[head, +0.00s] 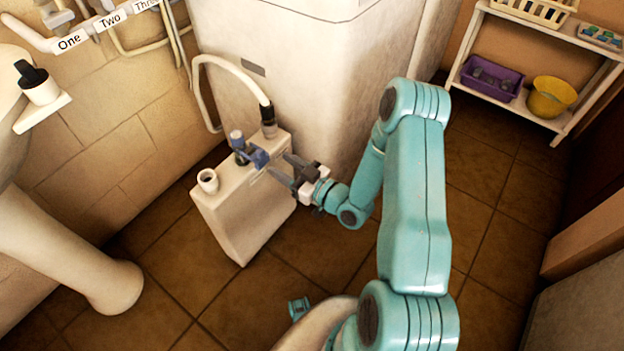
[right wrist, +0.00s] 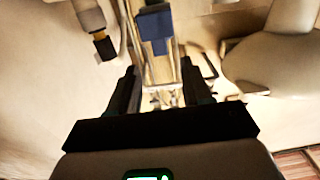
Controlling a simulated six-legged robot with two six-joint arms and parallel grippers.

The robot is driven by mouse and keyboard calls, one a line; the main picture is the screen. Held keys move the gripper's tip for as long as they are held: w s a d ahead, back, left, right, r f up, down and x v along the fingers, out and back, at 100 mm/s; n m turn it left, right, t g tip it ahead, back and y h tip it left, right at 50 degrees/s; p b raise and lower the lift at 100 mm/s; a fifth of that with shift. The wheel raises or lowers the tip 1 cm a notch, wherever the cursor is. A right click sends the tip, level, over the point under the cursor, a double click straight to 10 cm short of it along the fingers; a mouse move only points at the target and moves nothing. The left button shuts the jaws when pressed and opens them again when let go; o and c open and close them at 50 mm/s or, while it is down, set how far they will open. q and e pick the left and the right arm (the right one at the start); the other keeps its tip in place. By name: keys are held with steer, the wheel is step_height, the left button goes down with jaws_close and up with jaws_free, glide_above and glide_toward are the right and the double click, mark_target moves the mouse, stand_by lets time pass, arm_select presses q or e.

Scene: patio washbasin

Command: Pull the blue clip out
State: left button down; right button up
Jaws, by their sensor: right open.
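The blue clip (head: 258,158) sits at the top of a white tank-like box (head: 246,212) that stands on the floor. It also shows in the right wrist view (right wrist: 155,28), at the top middle, beyond the fingertips. My right gripper (head: 284,170) is open and comes in from the right. Its dark fingers are close to the clip, one each side of its line in the right wrist view, with nothing visibly held between them. I cannot tell whether they touch it.
A hose with a black connector (head: 268,118) meets the box top behind the clip. A white open spout (head: 208,181) is at the box's left. A big white cabinet (head: 300,70) stands behind. A shelf (head: 530,110) is at the far right. Tiled floor is free right of the box.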

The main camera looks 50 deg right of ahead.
steer(key=s, duration=1)
steer(key=shift+s+d+p, duration=0.4)
steer(key=w+a+r+n+y, duration=0.3)
steer(key=w+a+y, duration=0.3)
steer(key=a, duration=0.5)
steer(key=w+a+f+n+g+y, duration=0.1)
steer(key=a+f+g, duration=0.2)
steer(key=a, duration=0.4)
steer(key=w+a+f+n+g, duration=0.1)
steer(key=w+a+f+g, duration=0.15)
steer(key=a, duration=0.35)
steer(key=s+a+f+m+g+h, duration=0.1)
steer(key=s+f+m+g+h, duration=0.3)
steer(key=s+f+m+g, duration=0.7)
steer(key=s+r+n+p, duration=0.1)
steer(key=s+r+p, duration=0.1)
steer(key=r+p, duration=0.9)
steer(key=s+r+n+g+p, duration=0.1)
steer(key=s+r+n+p, duration=0.1)
steer(key=r+p, duration=1)
steer(key=shift+s+a+p, duration=0.15)
steer(key=shift+s+p, duration=0.25)
steer(key=shift+p, duration=0.15)
